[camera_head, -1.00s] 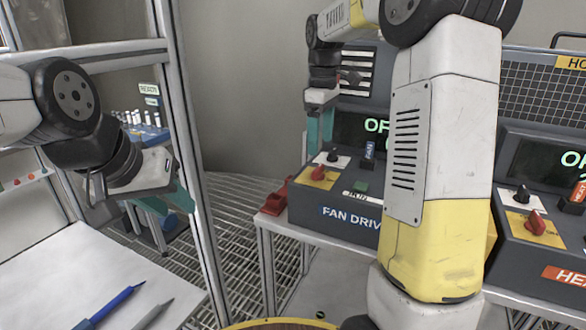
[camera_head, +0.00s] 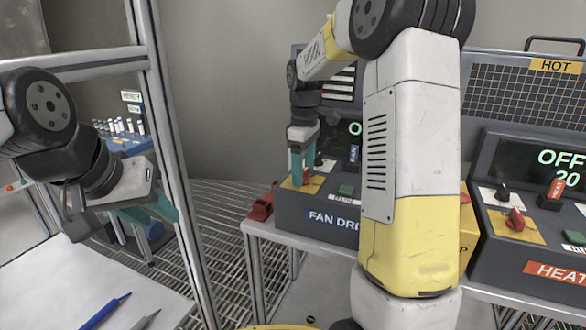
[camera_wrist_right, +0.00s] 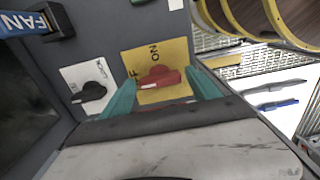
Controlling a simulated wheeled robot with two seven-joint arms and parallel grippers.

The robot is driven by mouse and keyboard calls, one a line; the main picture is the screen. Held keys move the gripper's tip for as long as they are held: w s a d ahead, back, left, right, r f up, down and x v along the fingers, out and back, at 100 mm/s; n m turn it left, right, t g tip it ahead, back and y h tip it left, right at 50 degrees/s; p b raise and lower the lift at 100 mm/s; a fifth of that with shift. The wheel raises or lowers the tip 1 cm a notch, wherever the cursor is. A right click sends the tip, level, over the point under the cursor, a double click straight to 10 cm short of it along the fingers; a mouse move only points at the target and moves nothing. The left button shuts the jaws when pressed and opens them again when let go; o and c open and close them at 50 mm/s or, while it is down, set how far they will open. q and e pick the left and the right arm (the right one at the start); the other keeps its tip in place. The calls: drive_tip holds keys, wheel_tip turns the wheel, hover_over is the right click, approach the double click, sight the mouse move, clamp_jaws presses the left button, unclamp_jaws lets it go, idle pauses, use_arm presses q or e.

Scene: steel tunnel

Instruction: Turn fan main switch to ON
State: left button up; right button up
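The fan main switch is a red knob (camera_wrist_right: 158,77) on a yellow plate (camera_wrist_right: 176,53) marked ON and OFF; the plate also shows in the head view (camera_head: 288,184). Its pale-tipped end points left, toward the partly hidden OFF lettering. My right gripper (camera_wrist_right: 164,90) is open, with one teal finger on each side of the knob; contact cannot be judged. In the head view my right gripper (camera_head: 301,172) is over the left end of the FAN DRIVE box (camera_head: 318,215). My left gripper (camera_head: 158,212) is away to the left; its finger opening is unclear.
A black knob (camera_wrist_right: 90,92) on a white plate and a blue FAN tag (camera_wrist_right: 26,24) sit near the switch. The HEAT box (camera_head: 540,245) stands right. My right arm hides part of the fan box. A metal frame post (camera_head: 165,120) stands between the grippers.

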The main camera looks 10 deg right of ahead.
drive_tip(key=c, duration=1)
drive_tip(key=shift+c, duration=0.2)
drive_tip(key=shift+m, duration=0.3)
drive_tip(key=m, duration=0.3)
drive_tip(key=shift+m, duration=0.3)
drive_tip(key=m, duration=1.3)
drive_tip(key=shift+m, duration=0.3)
drive_tip(key=shift+r, duration=0.1)
